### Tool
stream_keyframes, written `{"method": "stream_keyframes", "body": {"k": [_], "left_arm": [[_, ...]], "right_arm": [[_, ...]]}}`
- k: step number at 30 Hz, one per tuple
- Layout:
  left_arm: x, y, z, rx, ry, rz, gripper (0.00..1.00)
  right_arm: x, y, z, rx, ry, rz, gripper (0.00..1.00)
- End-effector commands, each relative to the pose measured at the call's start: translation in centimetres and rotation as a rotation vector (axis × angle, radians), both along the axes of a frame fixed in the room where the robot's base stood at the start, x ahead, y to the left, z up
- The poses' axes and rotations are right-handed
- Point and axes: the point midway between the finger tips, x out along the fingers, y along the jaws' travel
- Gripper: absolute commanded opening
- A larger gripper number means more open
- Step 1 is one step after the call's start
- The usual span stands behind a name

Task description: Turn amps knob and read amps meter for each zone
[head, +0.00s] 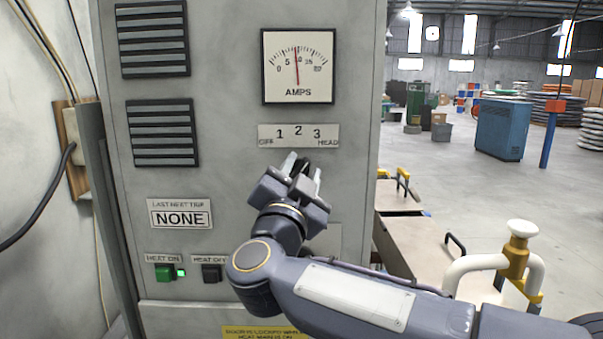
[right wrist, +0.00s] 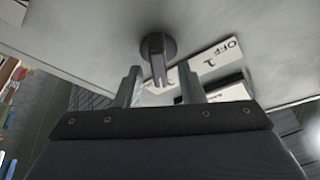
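The amps meter (head: 298,66) is a white square dial on the grey panel. Its red needle stands nearly upright, just left of the middle, past the 5. Below it is a label plate (head: 298,135) reading OFF, 1, 2, 3, HEAD. The amps knob (right wrist: 157,58) is a grey round knob with a bar handle in the right wrist view. In the head view my right gripper mostly hides it. My right gripper (head: 303,170) is open in front of the panel, its fingers (right wrist: 160,86) apart on either side of the handle's end, with gaps. My left gripper is not in view.
A green HEAT ON button (head: 165,272) with a lit green light and a black HEAT OFF button (head: 212,273) sit lower left on the panel. A sign (head: 180,218) reads NONE. A bench with yellow and white handles (head: 520,250) stands right of the panel.

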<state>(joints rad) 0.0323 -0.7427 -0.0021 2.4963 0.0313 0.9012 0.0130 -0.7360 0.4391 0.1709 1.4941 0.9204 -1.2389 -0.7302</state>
Motion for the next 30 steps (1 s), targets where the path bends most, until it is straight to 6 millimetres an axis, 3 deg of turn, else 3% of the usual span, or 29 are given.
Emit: {"method": "stream_keyframes", "body": {"k": [13, 25, 30], "left_arm": [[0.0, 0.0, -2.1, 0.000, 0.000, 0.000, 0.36], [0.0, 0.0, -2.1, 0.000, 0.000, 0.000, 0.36], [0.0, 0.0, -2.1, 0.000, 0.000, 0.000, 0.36]], "right_arm": [[-6.1, 1.7, -2.4, -0.002, 0.002, 0.006, 0.35], [-6.6, 1.7, -2.4, -0.003, 0.003, 0.003, 0.35], [-5.6, -0.2, -1.7, -0.021, -0.023, 0.083, 0.35]]}}
